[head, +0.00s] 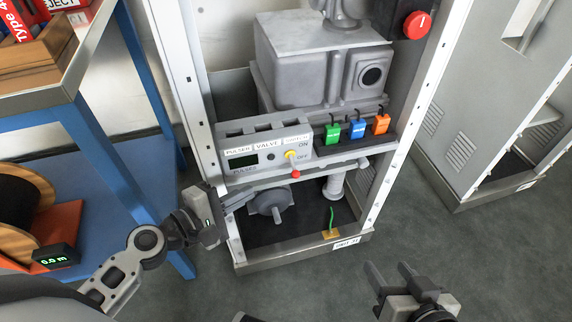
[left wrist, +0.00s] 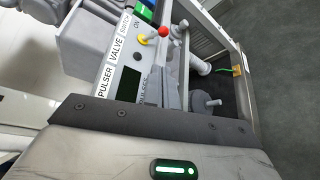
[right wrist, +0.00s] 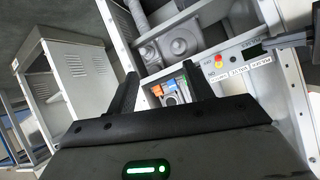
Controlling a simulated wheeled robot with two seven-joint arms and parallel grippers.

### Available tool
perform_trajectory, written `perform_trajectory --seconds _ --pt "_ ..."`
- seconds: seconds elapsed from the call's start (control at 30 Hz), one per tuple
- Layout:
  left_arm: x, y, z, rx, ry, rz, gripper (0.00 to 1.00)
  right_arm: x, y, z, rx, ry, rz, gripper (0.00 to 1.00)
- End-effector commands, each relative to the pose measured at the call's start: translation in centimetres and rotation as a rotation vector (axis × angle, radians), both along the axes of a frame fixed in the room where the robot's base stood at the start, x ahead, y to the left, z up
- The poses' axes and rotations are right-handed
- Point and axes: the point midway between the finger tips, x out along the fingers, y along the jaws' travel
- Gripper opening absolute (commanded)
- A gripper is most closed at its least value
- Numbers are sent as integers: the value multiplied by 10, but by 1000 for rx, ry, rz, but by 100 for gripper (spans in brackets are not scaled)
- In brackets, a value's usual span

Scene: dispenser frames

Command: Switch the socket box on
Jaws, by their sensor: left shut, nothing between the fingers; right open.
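The socket box (head: 265,150) is a grey panel in the rack, with PULSER and VALVE labels, a dark display and ON and OFF marks. Its switch lever has a yellow base (head: 290,156) and a red knob (head: 295,173). The lever slants down, with its knob below the OFF mark. The knob also shows in the left wrist view (left wrist: 163,31) and the right wrist view (right wrist: 218,58). My left gripper (head: 252,191) is shut and empty, low and left of the knob, apart from it. My right gripper (head: 389,267) is open and empty, in front of the rack at lower right.
Green (head: 333,134), blue (head: 357,129) and orange (head: 381,124) blocks sit right of the box. A red button (head: 417,25) is above them. Rack posts (head: 190,100) flank the opening. A blue-legged table (head: 120,170) stands left, and a grey cabinet (head: 480,100) right.

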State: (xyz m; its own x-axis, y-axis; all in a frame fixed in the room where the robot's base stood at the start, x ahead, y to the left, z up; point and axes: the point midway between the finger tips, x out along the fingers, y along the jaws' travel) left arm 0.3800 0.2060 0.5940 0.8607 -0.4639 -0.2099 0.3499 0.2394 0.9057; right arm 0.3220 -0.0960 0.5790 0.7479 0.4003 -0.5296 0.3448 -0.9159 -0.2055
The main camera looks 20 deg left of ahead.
Motion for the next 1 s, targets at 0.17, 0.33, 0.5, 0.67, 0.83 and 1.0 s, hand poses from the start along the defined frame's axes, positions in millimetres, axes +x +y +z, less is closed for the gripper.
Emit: perform_trajectory --seconds 0.17,0.33,0.5,0.67,0.83,1.0 --pt "0 0 2 3 -1 -1 0 0 0 2 0 0 0 52" --pt "6 -2 1 3 -3 1 0 0 0 2 -3 4 -1 52" --pt "29 -15 -3 3 -6 0 0 0 -2 0 -9 21 -3 52" --pt "55 -29 -10 3 -6 0 0 -1 -3 -3 -15 37 -3 52" --pt "76 -40 -17 4 -3 0 0 -2 -3 -5 -17 43 -3 52" --pt "86 -46 -19 4 -3 -1 0 -2 -3 -5 -18 43 -4 52"
